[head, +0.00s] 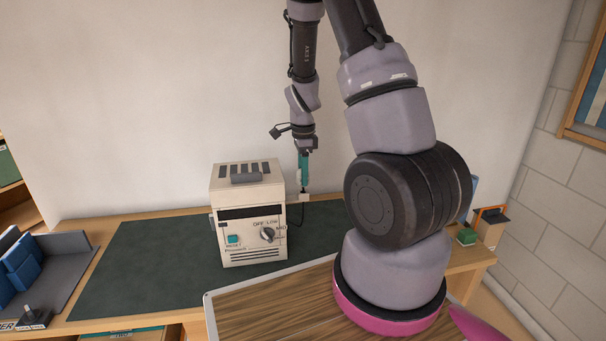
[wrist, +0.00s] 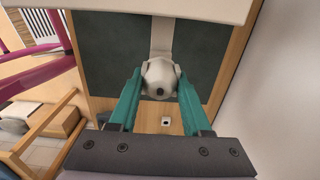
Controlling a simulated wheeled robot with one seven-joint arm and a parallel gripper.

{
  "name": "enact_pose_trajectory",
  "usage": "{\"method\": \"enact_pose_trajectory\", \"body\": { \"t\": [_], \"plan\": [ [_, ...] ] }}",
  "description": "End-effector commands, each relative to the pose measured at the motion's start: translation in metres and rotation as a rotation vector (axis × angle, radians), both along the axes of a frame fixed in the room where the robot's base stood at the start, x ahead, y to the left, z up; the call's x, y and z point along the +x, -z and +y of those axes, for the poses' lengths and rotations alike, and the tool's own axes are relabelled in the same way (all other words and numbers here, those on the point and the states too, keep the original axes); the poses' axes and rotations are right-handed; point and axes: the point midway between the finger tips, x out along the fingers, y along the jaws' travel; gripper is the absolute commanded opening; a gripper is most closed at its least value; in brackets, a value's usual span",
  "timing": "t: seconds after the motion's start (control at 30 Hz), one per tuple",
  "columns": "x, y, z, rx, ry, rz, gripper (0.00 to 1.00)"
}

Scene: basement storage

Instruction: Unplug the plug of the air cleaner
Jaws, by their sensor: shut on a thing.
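The air cleaner (head: 248,213) is a beige box with a grey handle, a dark knob and a teal button, standing on the dark green mat. My gripper (head: 304,176) points down just right of it, near the wall. Its teal fingers are shut on a pale plug (wrist: 159,77), seen between them in the wrist view. A small white block (head: 304,197) shows below the fingers, with a dark cord beside the cleaner. I cannot tell whether the plug sits in a socket. A small white piece with a dark centre (wrist: 165,121) lies beyond the fingers.
The dark green mat (head: 140,265) is largely clear left of the cleaner. A grey tray with blue items (head: 62,270) stands at the left. A small green block (head: 467,236) is at the right end. The wall (head: 150,100) rises close behind.

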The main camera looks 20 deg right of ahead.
Motion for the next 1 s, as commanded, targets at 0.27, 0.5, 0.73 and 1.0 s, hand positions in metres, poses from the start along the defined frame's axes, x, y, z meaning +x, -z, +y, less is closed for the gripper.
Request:
{"method": "enact_pose_trajectory", "body": {
  "t": [0.27,0.5,0.73,1.0],
  "plan": [
    [0.0,0.007,0.0,0.0,-0.001,0.001,0.0],
    [0.0,0.013,0.0,0.0,-0.001,0.001,0.0],
    [0.0,0.018,0.0,0.0,-0.001,0.001,0.0],
    [0.0,0.025,0.0,0.0,0.0,0.001,0.0]
  ]
}}
